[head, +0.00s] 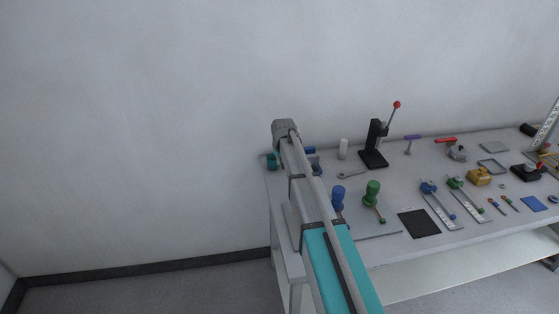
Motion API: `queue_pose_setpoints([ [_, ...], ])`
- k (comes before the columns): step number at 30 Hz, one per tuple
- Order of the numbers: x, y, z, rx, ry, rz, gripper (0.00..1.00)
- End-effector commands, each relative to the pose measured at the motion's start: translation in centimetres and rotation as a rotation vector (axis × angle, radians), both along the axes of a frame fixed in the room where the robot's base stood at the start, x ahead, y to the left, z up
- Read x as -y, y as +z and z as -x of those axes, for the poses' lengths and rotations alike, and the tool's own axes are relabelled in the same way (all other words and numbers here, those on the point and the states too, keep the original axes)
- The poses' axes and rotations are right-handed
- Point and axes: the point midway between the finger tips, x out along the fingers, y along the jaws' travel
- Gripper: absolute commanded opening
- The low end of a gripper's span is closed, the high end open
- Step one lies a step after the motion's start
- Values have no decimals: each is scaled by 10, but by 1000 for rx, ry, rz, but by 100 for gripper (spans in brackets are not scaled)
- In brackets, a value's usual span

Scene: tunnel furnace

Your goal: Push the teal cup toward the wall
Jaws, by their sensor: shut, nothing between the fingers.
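The teal cup (272,160) is a small teal object at the far left end of the table (290,244), close to the wall (160,120). My arm stretches from the bottom of the head view up to the left end of the table. Its far end stands just right of the cup in the picture and rises in front of the wall. My gripper's fingers are hidden behind my arm, so I cannot tell whether they touch the cup.
Right of my arm stand a blue-handled tool (338,197), a green-handled tool (372,193), a white cylinder (343,149) and a black press (373,157) with a red-knobbed lever. Several clamps and small parts lie farther right. A black mat (418,223) lies near the front edge.

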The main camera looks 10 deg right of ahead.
Motion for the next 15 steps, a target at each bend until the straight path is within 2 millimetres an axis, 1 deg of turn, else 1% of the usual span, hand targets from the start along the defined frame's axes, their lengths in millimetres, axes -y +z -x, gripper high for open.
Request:
queue_pose_setpoints([
  [1, 0, 8, 2, 0, 0, 0, 0],
  [6, 0, 15, 4, 0, 0, 0, 0],
  [15, 0, 18, 6, 0, 0, 0, 0],
])
